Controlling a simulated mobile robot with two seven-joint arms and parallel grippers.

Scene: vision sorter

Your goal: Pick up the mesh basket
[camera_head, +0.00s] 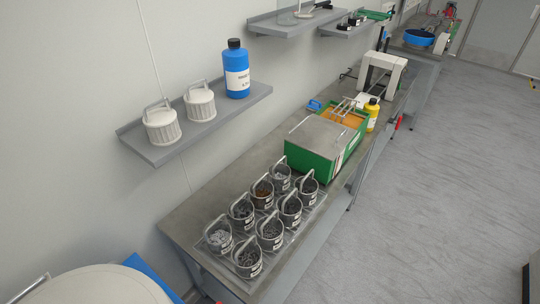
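Several round mesh baskets with hoop handles stand in two rows in a clear tray (292,236) on the near end of the grey bench. The nearest ones are a basket of light grey parts (218,237) at left and a basket of dark parts (248,260) at right. A basket with brownish contents (262,194) stands farther back. Two whitish ribbed baskets with handles, a left one (162,126) and a right one (200,103), stand on the wall shelf. I cannot tell which basket the task names. Neither of my grippers is in view.
A blue bottle (237,75) stands on the shelf (185,142). A green machine with a grey lid (318,137) sits behind the baskets, with a yellow bottle (371,113) beyond. A pale rounded object (90,287) fills the lower left. The floor (430,190) at right is clear.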

